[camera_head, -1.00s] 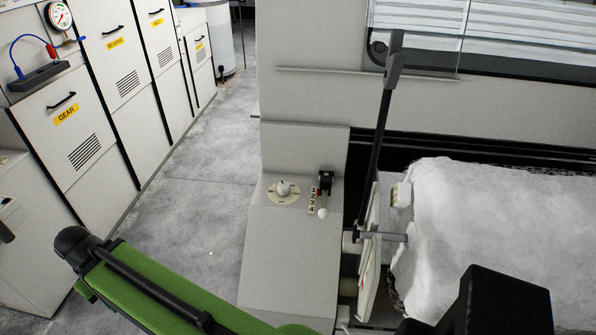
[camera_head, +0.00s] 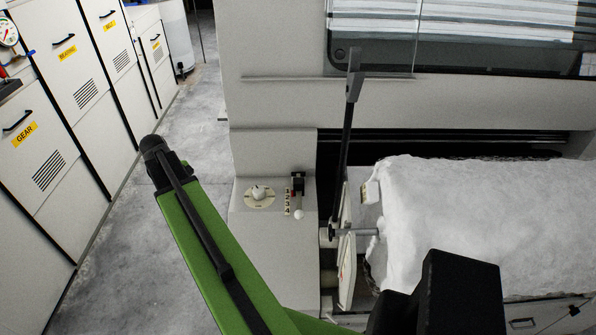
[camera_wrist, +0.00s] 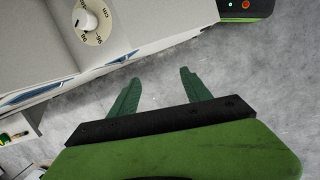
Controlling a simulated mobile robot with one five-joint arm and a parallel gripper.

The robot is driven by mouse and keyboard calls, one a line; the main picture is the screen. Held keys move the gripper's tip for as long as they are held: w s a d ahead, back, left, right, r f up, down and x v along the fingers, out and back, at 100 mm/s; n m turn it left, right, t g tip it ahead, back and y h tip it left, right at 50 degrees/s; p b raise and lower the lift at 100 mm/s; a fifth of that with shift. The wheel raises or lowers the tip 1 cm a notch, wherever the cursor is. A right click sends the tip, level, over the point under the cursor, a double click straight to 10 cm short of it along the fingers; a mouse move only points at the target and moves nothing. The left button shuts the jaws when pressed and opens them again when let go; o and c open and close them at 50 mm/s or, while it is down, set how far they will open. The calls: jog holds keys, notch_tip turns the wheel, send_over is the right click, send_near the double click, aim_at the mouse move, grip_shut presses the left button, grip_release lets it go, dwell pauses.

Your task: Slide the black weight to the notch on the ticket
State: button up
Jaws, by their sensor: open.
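A long black bar (camera_head: 346,130) stands nearly upright beside the fleece roll in the head view. A dark grey-black block (camera_head: 353,88) sits near its top and looks like the weight. No notches can be made out on the bar. A small cream tag (camera_head: 370,191) at the left end of the white fleece roll (camera_head: 470,205) may be the ticket; its writing is too small to read. In the wrist view my gripper (camera_wrist: 160,76) is open and empty, its green fingers over bare floor. The bar, block and tag do not show in the wrist view.
A cream console carries a round dial (camera_head: 259,196) and a numbered plate (camera_head: 287,201) beside a white-knobbed lever (camera_head: 299,214). A dial (camera_wrist: 92,22) shows in the wrist view. Grey cabinets (camera_head: 40,150) line the left; the floor (camera_head: 130,215) between is clear.

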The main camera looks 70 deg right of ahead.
jog(key=s+d+r+g+p, duration=0.1)
jog(key=s+d+r, duration=0.2)
jog(key=s+d, duration=0.35)
jog(key=s+d+r+p, duration=0.2)
jog(key=s+d, duration=0.1)
jog(key=d, duration=0.6)
jog(key=n+g, duration=0.1)
jog(key=n, duration=0.1)
send_near(298, 180)
jog(key=b+x, duration=1)
jog(key=b, duration=0.4)
jog(key=shift+s+f+b, duration=0.1)
jog(key=shift+f+b, duration=0.2)
jog(key=shift+f, duration=0.1)
jog(key=shift+r, duration=0.15)
grip_shut()
jog(key=shift+a, duration=0.1)
